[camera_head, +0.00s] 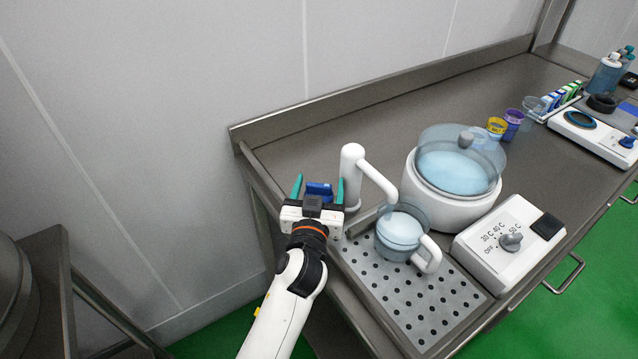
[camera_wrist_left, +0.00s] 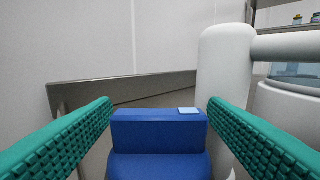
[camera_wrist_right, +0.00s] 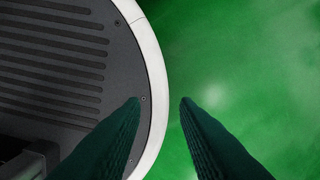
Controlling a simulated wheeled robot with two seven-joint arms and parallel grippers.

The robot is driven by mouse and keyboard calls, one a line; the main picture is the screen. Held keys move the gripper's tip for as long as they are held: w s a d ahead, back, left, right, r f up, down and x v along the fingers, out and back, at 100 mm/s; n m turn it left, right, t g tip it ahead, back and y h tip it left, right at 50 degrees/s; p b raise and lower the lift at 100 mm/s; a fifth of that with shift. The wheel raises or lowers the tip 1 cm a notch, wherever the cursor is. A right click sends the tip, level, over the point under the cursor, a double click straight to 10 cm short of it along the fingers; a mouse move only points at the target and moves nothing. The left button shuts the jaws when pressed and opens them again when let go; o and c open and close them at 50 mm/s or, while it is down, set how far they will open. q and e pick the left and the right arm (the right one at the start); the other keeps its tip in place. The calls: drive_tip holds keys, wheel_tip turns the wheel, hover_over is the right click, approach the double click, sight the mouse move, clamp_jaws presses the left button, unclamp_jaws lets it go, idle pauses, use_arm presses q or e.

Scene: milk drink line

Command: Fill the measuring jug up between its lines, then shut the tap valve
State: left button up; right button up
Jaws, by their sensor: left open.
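The white tap (camera_head: 353,172) stands at the counter's left end, with its spout reaching down to the right over the clear measuring jug (camera_head: 386,244). The jug stands upright on the perforated drip tray (camera_head: 435,324) and holds pale bluish-white liquid. I cannot make out its lines or a stream. The blue valve handle (camera_head: 320,190) is left of the tap post. My left gripper (camera_head: 319,184) is open, with one teal finger on each side of the handle, which also shows in the left wrist view (camera_wrist_left: 160,135). My right gripper (camera_wrist_right: 160,100) is open and empty.
A white pot with a clear lid (camera_head: 455,200) and a temperature control box (camera_head: 510,245) stand right of the jug. Yellow (camera_head: 496,127) and purple (camera_head: 513,122) cups are farther back. Green floor (camera_wrist_right: 240,60) and my base lie below the right gripper.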

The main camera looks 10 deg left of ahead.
use_arm(q)
drive_tip(key=c, duration=0.7)
drive_tip(key=shift+c, duration=1.4)
drive_tip(key=shift+r+m+h+p, duration=0.2)
drive_tip(key=shift+m+h+p, duration=0.15)
drive_tip(key=shift+p, duration=0.35)
drive_tip(key=m+h+p, duration=0.2)
drive_tip(key=h+p, duration=0.1)
drive_tip(key=m+g+h+p, duration=0.1)
drive_tip(key=m+h+p, duration=0.1)
drive_tip(key=h+p, duration=0.2)
drive_tip(key=shift+w+a+r, duration=0.1)
drive_tip(key=shift+a+r, duration=0.05)
drive_tip(key=shift+a, duration=0.05)
drive_tip(key=m+g+h+p, duration=0.1)
drive_tip(key=m+h, duration=0.1)
drive_tip(key=h, duration=0.1)
drive_tip(key=shift+m+g, duration=0.35)
drive_tip(key=shift+g, duration=0.05)
drive_tip(key=shift+d+f+m+g+h, duration=0.1)
drive_tip(key=shift+f+m+g+h, duration=0.1)
drive_tip(key=shift+m+g+h, duration=1.15)
use_arm(e)
wheel_tip(320, 180, up, 10)
drive_tip(key=w, duration=0.1)
use_arm(q)
drive_tip(key=shift+h, duration=0.4)
drive_tip(key=o, duration=1)
drive_tip(key=shift+f, duration=0.1)
